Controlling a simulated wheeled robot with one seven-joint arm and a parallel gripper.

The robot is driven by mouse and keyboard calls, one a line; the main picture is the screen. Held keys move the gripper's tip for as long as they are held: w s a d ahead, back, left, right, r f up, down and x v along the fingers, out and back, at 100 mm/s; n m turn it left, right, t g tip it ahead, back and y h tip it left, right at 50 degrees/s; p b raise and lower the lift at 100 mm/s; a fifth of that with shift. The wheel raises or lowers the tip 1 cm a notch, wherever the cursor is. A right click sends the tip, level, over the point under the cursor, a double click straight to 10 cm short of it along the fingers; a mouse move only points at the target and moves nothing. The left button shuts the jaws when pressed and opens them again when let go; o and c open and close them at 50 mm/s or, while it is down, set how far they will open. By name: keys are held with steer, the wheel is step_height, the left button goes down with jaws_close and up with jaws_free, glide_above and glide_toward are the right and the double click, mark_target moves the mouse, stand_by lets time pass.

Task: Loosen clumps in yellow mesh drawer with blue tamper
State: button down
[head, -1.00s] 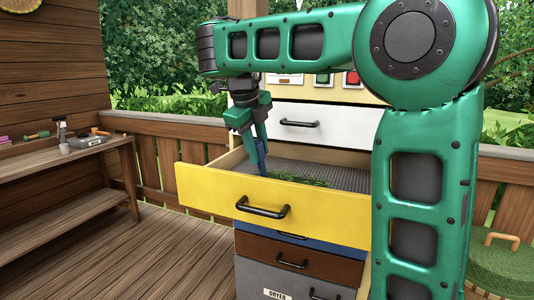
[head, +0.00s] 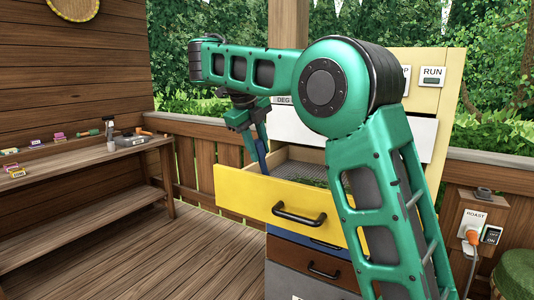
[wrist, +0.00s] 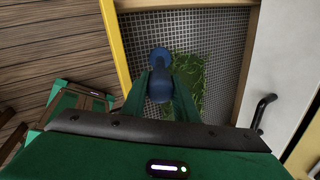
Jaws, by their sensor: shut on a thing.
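The yellow mesh drawer (head: 244,190) is pulled open from the cabinet. It also shows from above in the wrist view (wrist: 200,30), with a grey mesh floor. A patch of green leaves (wrist: 190,85) lies on the mesh; it shows as a small green strip in the head view (head: 312,182). My gripper (wrist: 160,92) is shut on the blue tamper (wrist: 160,60), which points down into the drawer near its left side. The tamper also shows in the head view (head: 262,158). The tamper is beside the leaves, at their left edge; I cannot tell whether its end touches the mesh.
A white drawer (head: 290,125) sits above the yellow one, with blue, brown and grey drawers below. A wooden bench (head: 70,175) with small tools stands at the left. A post with a ROAST switch (head: 476,216) stands right. The deck floor at left is clear.

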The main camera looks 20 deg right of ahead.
steer(key=w+d, duration=0.4)
steer(key=d, duration=0.1)
steer(key=s+d, duration=0.4)
step_height(320, 180, up, 10)
steer(key=shift+w+a+r, duration=0.15)
steer(key=shift+a+r, duration=0.05)
steer(key=shift+a, duration=0.05)
stand_by(1.1)
stand_by(1.0)
